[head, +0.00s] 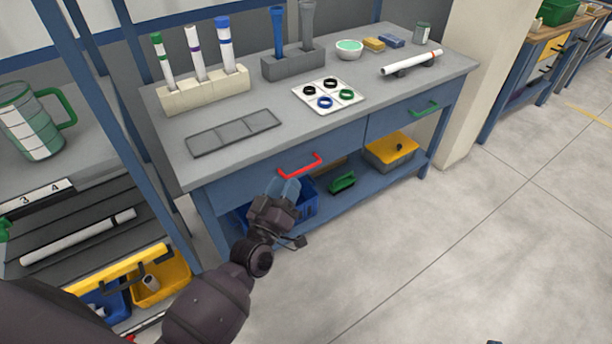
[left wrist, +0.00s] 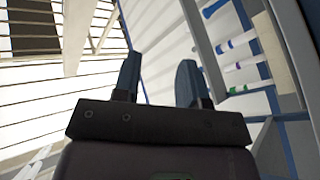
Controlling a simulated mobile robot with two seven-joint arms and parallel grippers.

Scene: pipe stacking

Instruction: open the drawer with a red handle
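The red handle (head: 300,166) is on the left blue drawer front (head: 245,186) of the workbench, and that drawer looks shut. My left gripper (head: 285,187) is just below and in front of the red handle in the head view. Its blue-grey fingers point up toward the handle, and contact with it cannot be made out. The left wrist view shows the two fingers (left wrist: 160,78) spread apart with nothing between them. The red handle cannot be made out in that view.
A second drawer with a green handle (head: 425,108) is to the right. A lower shelf below holds a blue bin (head: 308,205), a green brush (head: 342,182) and a yellow-lidded box (head: 391,148). A shelving rack (head: 75,215) stands at the left. The floor (head: 430,260) in front is clear.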

